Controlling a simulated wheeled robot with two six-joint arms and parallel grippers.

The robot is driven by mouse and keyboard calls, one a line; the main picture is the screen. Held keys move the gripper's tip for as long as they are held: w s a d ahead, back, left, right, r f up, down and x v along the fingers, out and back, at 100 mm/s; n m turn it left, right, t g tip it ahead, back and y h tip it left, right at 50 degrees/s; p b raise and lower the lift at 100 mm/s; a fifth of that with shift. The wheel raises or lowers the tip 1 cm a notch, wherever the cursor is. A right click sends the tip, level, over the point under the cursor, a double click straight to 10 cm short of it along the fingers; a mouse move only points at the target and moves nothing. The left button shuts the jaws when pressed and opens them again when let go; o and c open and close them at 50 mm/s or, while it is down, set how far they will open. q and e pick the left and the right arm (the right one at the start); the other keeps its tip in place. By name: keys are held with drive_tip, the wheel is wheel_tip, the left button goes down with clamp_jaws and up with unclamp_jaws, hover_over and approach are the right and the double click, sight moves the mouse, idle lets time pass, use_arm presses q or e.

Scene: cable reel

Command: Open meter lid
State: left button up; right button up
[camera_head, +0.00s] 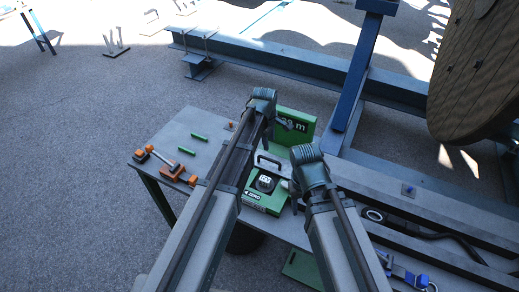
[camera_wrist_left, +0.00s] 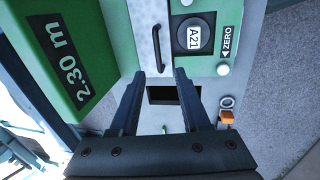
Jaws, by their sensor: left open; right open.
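The meter is a green box with a light grey lid (camera_head: 270,165) that carries a bar handle. In the left wrist view the handle (camera_wrist_left: 158,48) is dark and lies just beyond my fingertips, on a pale plate. The lid looks closed. Beside it are a round dial (camera_wrist_left: 194,37) and a ZERO label (camera_wrist_left: 228,42). A green panel (camera_wrist_left: 65,50) reading 2.30 m stands at the meter's back. My left gripper (camera_wrist_left: 160,75) is open and empty, apart from the handle. My right gripper (camera_head: 294,190) is open, beside the meter's right side, partly hidden by its wrist.
The meter stands on a grey table (camera_head: 205,125). Two green rods (camera_head: 199,137) and orange-handled tools (camera_head: 172,171) lie at its left. Blue steel beams (camera_head: 350,85) and a large wooden reel (camera_head: 475,75) stand behind and right. A dark cable (camera_head: 420,232) lies at the right.

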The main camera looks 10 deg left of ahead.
sight(270, 160)
use_arm(q)
drive_tip(key=shift+w+a, duration=0.2)
drive_tip(key=shift+w, duration=0.15)
drive_tip(key=f+b, duration=0.4)
drive_tip(key=w+f+b, duration=0.1)
drive_tip(key=f+b, duration=0.4)
drive_tip(key=w+f+b, duration=0.1)
drive_tip(key=f+b, duration=0.3)
drive_tip(key=shift+w+d+f+b, duration=0.25)
drive_tip(key=shift+d+b, duration=0.1)
drive_tip(key=shift+d, duration=0.05)
clamp_jaws()
drive_tip(key=shift+r, duration=0.1)
idle(1.0)
